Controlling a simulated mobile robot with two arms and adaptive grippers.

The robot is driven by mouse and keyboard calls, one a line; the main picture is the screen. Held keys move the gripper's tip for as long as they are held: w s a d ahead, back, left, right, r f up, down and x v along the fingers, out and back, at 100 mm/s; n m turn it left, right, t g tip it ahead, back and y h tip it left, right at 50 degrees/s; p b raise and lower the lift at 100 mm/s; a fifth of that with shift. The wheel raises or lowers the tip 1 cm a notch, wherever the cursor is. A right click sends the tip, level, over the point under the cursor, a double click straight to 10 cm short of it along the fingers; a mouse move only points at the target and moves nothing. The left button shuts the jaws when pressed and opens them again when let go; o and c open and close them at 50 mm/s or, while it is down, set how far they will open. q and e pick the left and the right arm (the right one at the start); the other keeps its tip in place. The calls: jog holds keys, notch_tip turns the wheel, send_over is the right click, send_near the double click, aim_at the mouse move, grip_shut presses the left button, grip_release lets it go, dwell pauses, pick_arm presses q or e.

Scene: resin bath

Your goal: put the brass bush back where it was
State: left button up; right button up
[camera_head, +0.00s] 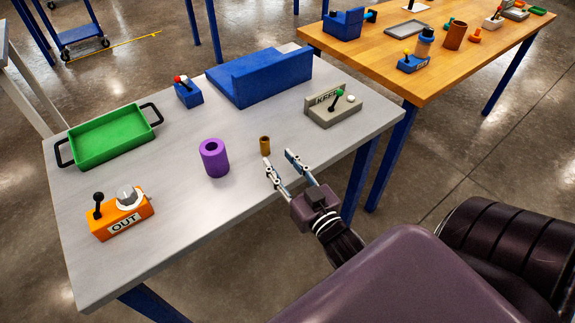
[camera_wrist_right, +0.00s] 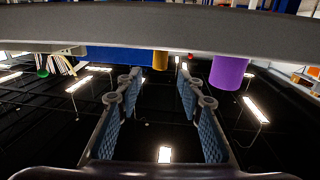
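The brass bush (camera_head: 265,145) is a small brown-gold upright cylinder on the grey table, right of a thick purple ring-shaped cylinder (camera_head: 214,158). My right gripper (camera_head: 279,161) is open and empty at the table's front right edge, with its fingers pointing towards the bush. The bush stands just beyond the fingertips, apart from them. In the right wrist view the bush (camera_wrist_right: 160,60) shows upside down, in line with the gap between the open fingers (camera_wrist_right: 158,80). The purple cylinder (camera_wrist_right: 228,72) is to its right there. My left gripper is not in view.
The grey table (camera_head: 180,240) also holds a green tray (camera_head: 112,137), an orange OUT box (camera_head: 121,217), a blue angled block (camera_head: 260,78), a small blue switch box (camera_head: 188,92) and a grey lever box (camera_head: 332,109). A wooden table (camera_head: 440,75) stands behind right.

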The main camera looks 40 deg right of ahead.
jog(key=shift+s+a, duration=0.15)
jog(key=shift+s, duration=1.4)
jog(key=shift+s, duration=0.1)
